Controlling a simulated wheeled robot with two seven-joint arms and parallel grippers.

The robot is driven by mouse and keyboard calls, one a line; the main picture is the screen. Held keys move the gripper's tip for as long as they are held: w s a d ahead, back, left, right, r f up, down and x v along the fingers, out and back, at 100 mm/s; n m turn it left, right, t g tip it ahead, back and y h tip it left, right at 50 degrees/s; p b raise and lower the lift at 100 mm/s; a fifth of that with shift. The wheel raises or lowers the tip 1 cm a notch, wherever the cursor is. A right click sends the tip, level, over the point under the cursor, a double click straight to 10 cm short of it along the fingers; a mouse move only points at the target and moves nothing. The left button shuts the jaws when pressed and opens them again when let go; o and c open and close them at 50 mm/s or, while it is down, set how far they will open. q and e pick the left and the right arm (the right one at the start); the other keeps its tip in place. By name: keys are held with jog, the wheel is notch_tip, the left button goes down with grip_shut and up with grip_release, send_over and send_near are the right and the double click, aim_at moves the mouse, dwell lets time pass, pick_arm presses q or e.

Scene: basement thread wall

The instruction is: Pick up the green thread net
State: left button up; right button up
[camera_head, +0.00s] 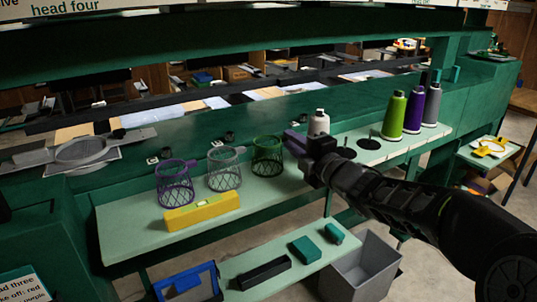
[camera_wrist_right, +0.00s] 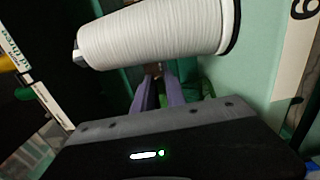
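The green thread net (camera_head: 267,155) is an upright wire basket on the pale green shelf, rightmost in a row of three nets. My right gripper (camera_head: 291,143) reaches in from the right, its purple fingers spread and at the net's right side near the rim. I cannot tell whether they touch the net. In the right wrist view the fingers (camera_wrist_right: 168,90) point away beneath a white thread cone, with some green showing near them. The right gripper looks open, with nothing clearly held. My left gripper is not in view.
Green (camera_head: 390,117) and purple (camera_head: 414,110) cones stand right.

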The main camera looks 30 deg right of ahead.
jog(key=w, duration=0.5)
dwell(0.5)
grip_shut()
